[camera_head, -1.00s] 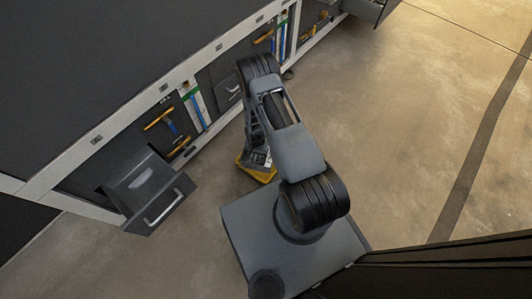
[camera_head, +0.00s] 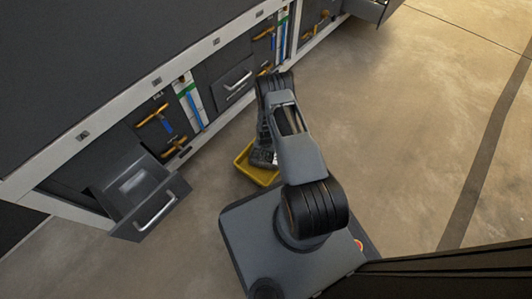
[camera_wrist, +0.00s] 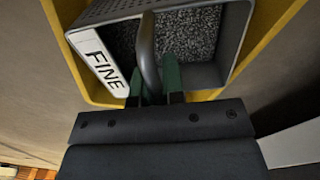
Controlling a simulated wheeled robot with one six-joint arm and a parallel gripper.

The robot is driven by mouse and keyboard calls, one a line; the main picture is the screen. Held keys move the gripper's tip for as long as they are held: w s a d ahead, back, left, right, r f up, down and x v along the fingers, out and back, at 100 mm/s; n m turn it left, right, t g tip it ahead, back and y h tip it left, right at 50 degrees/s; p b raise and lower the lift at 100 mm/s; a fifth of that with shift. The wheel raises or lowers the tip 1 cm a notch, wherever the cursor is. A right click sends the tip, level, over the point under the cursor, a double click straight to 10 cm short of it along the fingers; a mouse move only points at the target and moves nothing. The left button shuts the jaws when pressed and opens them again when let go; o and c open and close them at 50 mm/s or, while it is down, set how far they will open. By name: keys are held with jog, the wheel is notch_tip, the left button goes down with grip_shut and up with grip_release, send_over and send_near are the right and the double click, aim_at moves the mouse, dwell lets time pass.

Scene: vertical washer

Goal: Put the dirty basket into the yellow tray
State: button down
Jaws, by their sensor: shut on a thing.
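My gripper (camera_wrist: 156,82) has green fingers and is shut on the curved grey handle of the dirty basket (camera_wrist: 222,62). The basket is a grey box with a white "FINE" label and grainy grey matter inside. In the wrist view, the rim of the yellow tray (camera_wrist: 262,30) shows around the basket's sides. I cannot tell whether the basket rests on the tray's bottom or hangs just above it. In the head view, the yellow tray (camera_head: 243,166) is beside my base, and my arm hides most of the basket and my gripper.
A long dark cabinet (camera_head: 95,70) with a pale frame runs along the left. A drawer (camera_head: 140,195) stands pulled out at its near end, and another (camera_head: 372,10) at the far end. Shelves hold tools (camera_head: 155,118). The floor (camera_head: 420,110) at right is clear.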

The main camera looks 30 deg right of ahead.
jog(key=shift+f, duration=0.2)
jog(key=shift+f, duration=0.15)
jog(key=c, duration=1.2)
grip_release()
